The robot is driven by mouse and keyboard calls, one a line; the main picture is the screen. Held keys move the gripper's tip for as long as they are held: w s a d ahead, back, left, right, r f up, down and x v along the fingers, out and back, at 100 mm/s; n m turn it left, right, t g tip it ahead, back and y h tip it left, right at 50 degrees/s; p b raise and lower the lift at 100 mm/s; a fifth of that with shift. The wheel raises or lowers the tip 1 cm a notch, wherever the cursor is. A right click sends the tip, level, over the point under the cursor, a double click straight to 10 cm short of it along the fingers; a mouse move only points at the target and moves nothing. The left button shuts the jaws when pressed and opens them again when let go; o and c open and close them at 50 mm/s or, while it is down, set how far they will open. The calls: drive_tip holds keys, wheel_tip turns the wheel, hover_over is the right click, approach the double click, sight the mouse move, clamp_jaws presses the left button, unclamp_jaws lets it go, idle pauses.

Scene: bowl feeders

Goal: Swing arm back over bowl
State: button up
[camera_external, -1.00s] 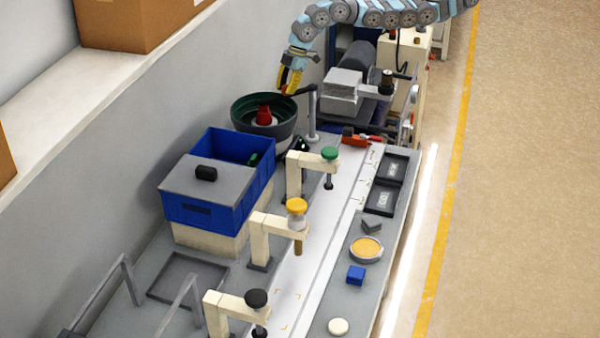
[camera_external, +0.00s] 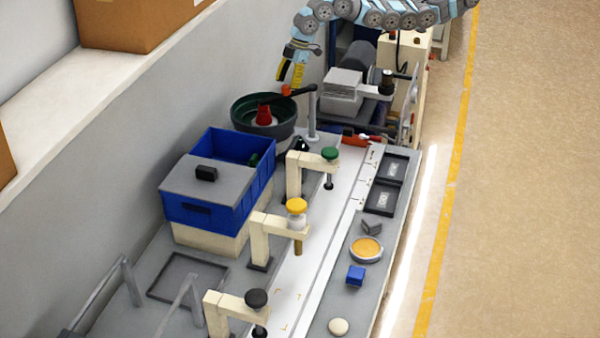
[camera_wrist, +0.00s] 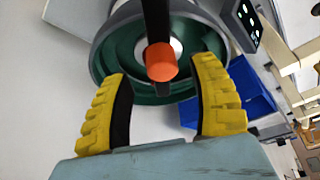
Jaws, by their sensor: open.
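The swing arm is a dark bar (camera_external: 301,92) on a grey post (camera_external: 312,118) with an orange end (camera_external: 287,90). In the external view it reaches left from the post, its end by the back right rim of the green-lined bowl (camera_external: 243,108). A red cone (camera_external: 264,116) stands in the bowl. In the wrist view the orange end (camera_wrist: 161,62) lies in front of the bowl (camera_wrist: 118,52) and hides part of its middle. My gripper (camera_external: 289,82) is open, just above the orange end.
A blue bin (camera_external: 220,205) with a grey lid stands in front of the bowl. Clamp posts with green (camera_external: 330,153), yellow (camera_external: 297,205) and black (camera_external: 257,298) knobs line the white track. A grey machine (camera_external: 343,85) stands right of the post. The wall is close on the left.

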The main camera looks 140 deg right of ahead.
drive_tip(key=v, duration=0.9)
drive_tip(key=shift+r, duration=0.2)
idle(0.3)
